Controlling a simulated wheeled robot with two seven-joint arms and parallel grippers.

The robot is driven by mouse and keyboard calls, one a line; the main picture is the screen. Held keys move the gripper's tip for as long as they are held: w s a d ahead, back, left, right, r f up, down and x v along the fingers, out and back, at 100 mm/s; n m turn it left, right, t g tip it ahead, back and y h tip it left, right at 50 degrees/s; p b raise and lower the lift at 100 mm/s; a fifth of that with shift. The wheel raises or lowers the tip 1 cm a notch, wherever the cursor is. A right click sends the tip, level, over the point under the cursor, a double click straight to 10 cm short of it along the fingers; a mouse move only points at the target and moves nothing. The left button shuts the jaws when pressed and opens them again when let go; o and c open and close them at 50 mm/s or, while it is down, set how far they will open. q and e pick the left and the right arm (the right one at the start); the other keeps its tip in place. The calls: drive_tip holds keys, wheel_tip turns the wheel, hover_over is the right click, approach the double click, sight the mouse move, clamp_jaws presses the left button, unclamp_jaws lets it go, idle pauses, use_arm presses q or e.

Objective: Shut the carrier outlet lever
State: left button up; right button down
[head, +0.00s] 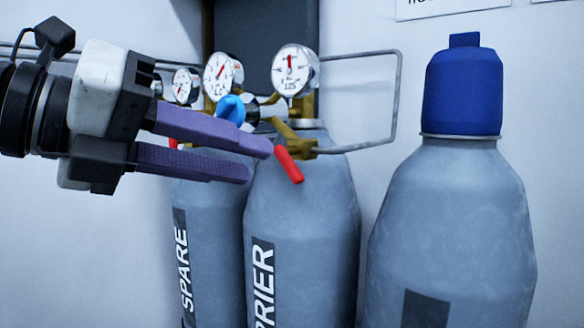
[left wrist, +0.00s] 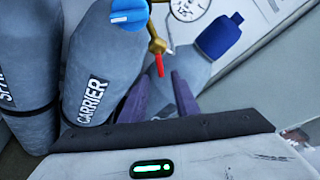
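The carrier outlet lever is a short red handle (head: 289,165) on a brass valve (head: 301,147). In the head view it slants down to the right. It also shows in the left wrist view (left wrist: 160,65), between the lines of my two fingers and just beyond their tips. The carrier cylinder (head: 300,215) is grey with a CARRIER label, partly cut off in the head view. My left gripper (head: 259,162) has purple fingers, spread apart and empty. Its upper fingertip is close to the lever's left side; I cannot tell whether they touch. My right gripper is not in view.
A blue knob (head: 231,107) and round gauges (head: 295,70) sit above the cylinder. A grey bent pipe (head: 398,95) runs right from the valve. The SPARE cylinder (head: 205,225) stands left; a blue-capped cylinder (head: 450,235) stands right.

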sight(288, 170)
use_arm(q)
drive_tip(key=p+x, duration=0.1)
drive_tip(key=x, duration=0.7)
drive_tip(key=shift+c, duration=0.3)
clamp_jaws()
